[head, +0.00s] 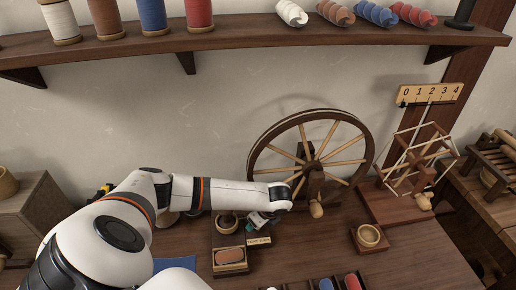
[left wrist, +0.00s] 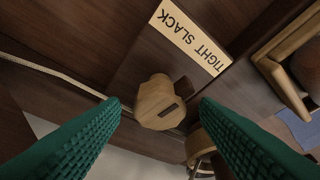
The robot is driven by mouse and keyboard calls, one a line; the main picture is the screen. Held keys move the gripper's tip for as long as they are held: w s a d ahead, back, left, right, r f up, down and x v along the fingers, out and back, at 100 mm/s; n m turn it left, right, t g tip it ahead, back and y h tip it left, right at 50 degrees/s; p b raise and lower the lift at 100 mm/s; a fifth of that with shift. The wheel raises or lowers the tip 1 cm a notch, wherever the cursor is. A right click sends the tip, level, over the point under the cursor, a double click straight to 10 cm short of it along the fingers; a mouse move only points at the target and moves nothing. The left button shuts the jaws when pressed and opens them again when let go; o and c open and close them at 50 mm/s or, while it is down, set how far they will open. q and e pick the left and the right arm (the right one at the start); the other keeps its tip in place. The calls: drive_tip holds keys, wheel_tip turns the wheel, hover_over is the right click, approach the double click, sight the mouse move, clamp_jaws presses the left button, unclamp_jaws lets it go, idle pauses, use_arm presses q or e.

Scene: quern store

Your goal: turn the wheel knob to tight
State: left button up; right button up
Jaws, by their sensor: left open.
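The wooden knob (left wrist: 158,103) is a faceted block with a dark slot-like mark on its face. It sits between the fingertips of my open left gripper (left wrist: 160,106) in the left wrist view, with a gap on either side. A pale label (left wrist: 190,37) reading TIGHT and SLACK appears upside down beside it. I cannot tell which word the mark points to. In the head view my left gripper (head: 258,221) points down beside the small label (head: 258,240), and the knob is hidden there. The spinning wheel (head: 312,165) stands just behind. My right gripper is out of view.
A small bowl (head: 369,236) sits in a wooden holder to the right. A tray with a reddish-brown piece (head: 230,256) lies in front of the label. A reel on a stand (head: 412,165) is at the right. A shelf (head: 250,35) with spools runs above.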

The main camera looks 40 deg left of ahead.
use_arm(q)
drive_tip(key=shift+f, duration=0.2)
drive_tip(key=shift+c, duration=0.3)
drive_tip(key=c, duration=0.9)
drive_tip(key=shift+s+r+m+p, duration=0.15)
drive_tip(key=shift+m+p, duration=0.35)
drive_tip(key=shift+p, duration=0.3)
drive_tip(key=shift+c, duration=0.2)
drive_tip(key=shift+m+t+p, duration=0.5)
drive_tip(key=shift+m+p, duration=0.5)
drive_tip(key=shift+p, duration=0.15)
drive_tip(key=m+t+p, duration=0.1)
drive_tip(key=m+p, duration=0.1)
drive_tip(key=shift+a+m+h, duration=0.1)
drive_tip(key=shift+m+h, duration=0.3)
drive_tip(key=shift+m+t+p, duration=0.3)
drive_tip(key=shift+m+p, duration=0.15)
drive_tip(key=shift+m, duration=0.25)
drive_tip(key=shift+f, duration=0.2)
